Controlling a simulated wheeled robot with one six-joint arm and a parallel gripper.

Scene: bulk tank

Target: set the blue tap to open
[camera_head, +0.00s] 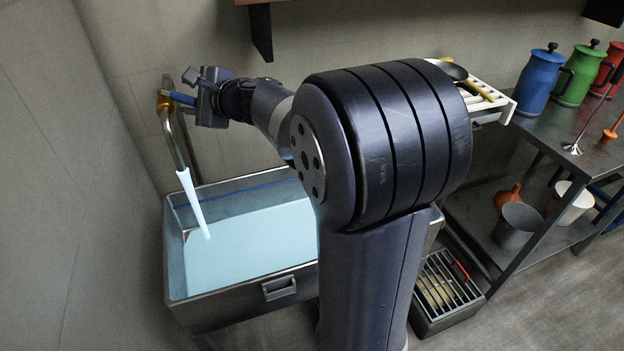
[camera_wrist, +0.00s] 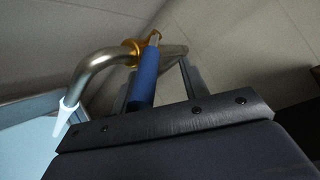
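The tap has a brass valve body (camera_head: 165,101) on the wall side at the left, with a blue handle (camera_head: 182,98) sticking out sideways toward my gripper. In the wrist view the blue handle (camera_wrist: 146,76) runs from the brass body (camera_wrist: 137,48) down to my gripper's dark front edge. My gripper (camera_wrist: 156,88) looks open, with the handle between its fingers and a gap on the right of the handle. In the head view my gripper (camera_head: 196,100) is at the handle's outer end. A pale tapered stream (camera_head: 193,204) hangs from the metal spout (camera_head: 179,145).
A metal tank (camera_head: 240,305) below holds pale blue liquid. Walls stand close on the left and behind. A shelf bracket (camera_head: 261,33) is above. A white rack (camera_head: 497,100), a bench with blue, green and red jugs (camera_head: 541,80), and buckets (camera_head: 519,225) are on the right.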

